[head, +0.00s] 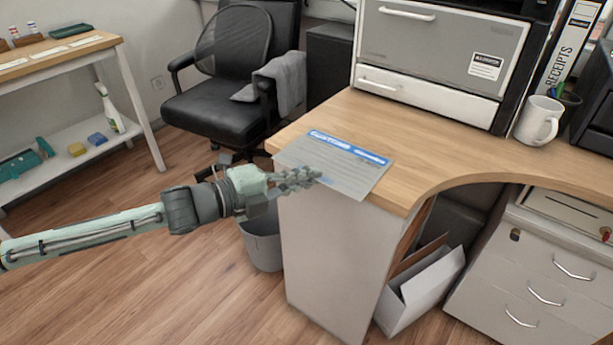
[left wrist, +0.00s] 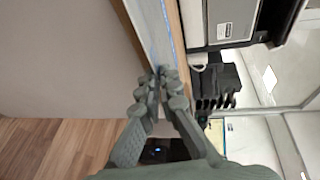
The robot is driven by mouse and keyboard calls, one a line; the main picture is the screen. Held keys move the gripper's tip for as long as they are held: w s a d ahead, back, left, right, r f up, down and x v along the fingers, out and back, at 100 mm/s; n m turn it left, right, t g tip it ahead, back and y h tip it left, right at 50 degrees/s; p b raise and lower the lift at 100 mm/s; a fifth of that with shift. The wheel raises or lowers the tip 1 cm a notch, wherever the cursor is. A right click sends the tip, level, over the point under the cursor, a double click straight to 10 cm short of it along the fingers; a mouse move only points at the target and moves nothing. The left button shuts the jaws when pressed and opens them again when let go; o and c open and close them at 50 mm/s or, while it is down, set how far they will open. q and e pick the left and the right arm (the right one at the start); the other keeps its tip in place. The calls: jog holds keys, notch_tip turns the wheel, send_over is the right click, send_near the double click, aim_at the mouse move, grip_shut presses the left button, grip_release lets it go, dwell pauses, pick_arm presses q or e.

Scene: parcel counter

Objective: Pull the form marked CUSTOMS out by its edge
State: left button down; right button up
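The form (head: 345,167) is a grey sheet with a blue header band. It lies at the near left corner of the wooden counter, with its near part out over the edge. White lettering on the band is too small to read surely. My left gripper (head: 316,176) reaches in from the left, its fingertips at the form's near left edge. In the left wrist view the fingertips (left wrist: 162,73) are close together on the edge of the form (left wrist: 150,25), which shows as a pale strip with a blue line. My right gripper is not in view.
The wooden counter (head: 440,140) is bare around the form. A grey cabinet (head: 430,50) and a white mug (head: 538,121) stand behind. A grey bin (head: 263,243) stands on the floor below my left gripper. A black chair (head: 225,105) is behind the counter.

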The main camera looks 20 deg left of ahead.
pick_arm(q)
jog(key=s, duration=0.2)
jog(key=s+a, duration=0.1)
jog(key=shift+s+a+r, duration=0.1)
jog(key=shift+s+r, duration=0.05)
jog(key=shift+s, duration=0.2)
jog(key=shift+s+a+r+p, duration=0.1)
jog(key=shift+s+r+p, duration=0.15)
jog(key=shift+r+p, duration=0.1)
jog(key=shift+s+a+r+p, duration=0.3)
jog(key=shift+s+r+p, duration=0.25)
jog(key=shift+s, duration=0.25)
jog(key=shift+s+a+r+p, duration=0.25)
jog(key=shift+s+r+p, duration=0.2)
jog(key=shift+s+r, duration=0.3)
